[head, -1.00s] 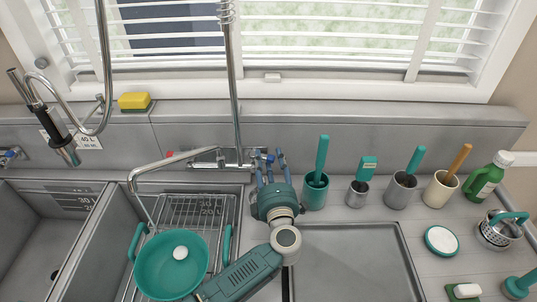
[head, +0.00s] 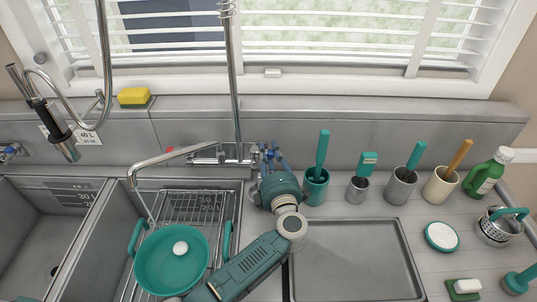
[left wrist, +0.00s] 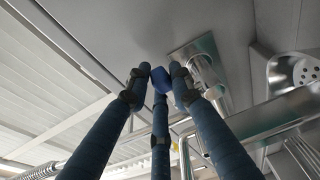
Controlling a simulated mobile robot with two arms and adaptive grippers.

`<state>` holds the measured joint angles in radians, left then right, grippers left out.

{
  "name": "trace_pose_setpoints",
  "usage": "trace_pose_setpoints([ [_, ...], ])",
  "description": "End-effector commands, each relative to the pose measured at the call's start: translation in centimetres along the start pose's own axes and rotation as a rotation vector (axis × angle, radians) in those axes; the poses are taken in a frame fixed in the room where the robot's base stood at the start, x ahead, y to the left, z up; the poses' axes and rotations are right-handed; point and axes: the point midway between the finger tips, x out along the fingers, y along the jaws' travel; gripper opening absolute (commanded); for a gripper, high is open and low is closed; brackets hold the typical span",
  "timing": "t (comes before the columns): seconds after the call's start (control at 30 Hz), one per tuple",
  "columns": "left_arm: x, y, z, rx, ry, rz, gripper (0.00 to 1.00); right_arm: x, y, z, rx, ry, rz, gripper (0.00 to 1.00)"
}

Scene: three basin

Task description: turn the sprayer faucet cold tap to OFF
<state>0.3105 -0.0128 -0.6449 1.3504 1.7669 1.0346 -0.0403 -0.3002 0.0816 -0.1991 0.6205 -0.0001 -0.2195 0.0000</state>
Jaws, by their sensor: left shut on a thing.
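The sprayer faucet's chrome body (head: 230,154) is mounted at the back of the sinks, with a tall pipe (head: 234,90) and a long spout (head: 175,159). Its red hot tap (head: 169,151) shows at the left end. The blue cold tap is at the right end, mostly hidden by my fingers in the head view. In the left wrist view the blue cold tap (left wrist: 161,79) sits between my fingertips. My left gripper (head: 269,154) is shut on it; the gripper also fills the left wrist view (left wrist: 159,84). The tap's exact angle is hard to tell. My right gripper is not in view.
A teal cup with a brush (head: 315,188) stands close right of my gripper, with more utensil holders beyond. A hanging spray hose (head: 103,60) is at the left. The covered basin (head: 350,262) is clear.

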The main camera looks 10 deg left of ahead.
Motion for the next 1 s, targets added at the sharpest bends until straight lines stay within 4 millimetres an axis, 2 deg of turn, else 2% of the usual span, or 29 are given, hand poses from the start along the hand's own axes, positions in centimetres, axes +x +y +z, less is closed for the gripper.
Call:
trace_pose_setpoints([
  [0.1,0.26,-0.19,0.01,-0.001,0.054,0.000,0.00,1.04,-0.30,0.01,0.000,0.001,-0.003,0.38],
  [0.47,0.29,0.00,-0.08,0.007,0.076,0.000,0.00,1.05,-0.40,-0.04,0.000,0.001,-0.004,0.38],
  [0.5,0.30,-0.01,-0.09,0.007,0.076,0.000,0.25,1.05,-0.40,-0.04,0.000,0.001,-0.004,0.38],
  [0.6,0.29,-0.02,-0.08,0.006,0.075,-0.001,0.42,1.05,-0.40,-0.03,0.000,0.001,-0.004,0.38],
  [1.0,0.27,-0.03,-0.01,0.004,0.073,-0.001,0.42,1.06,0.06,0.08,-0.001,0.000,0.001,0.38],
])
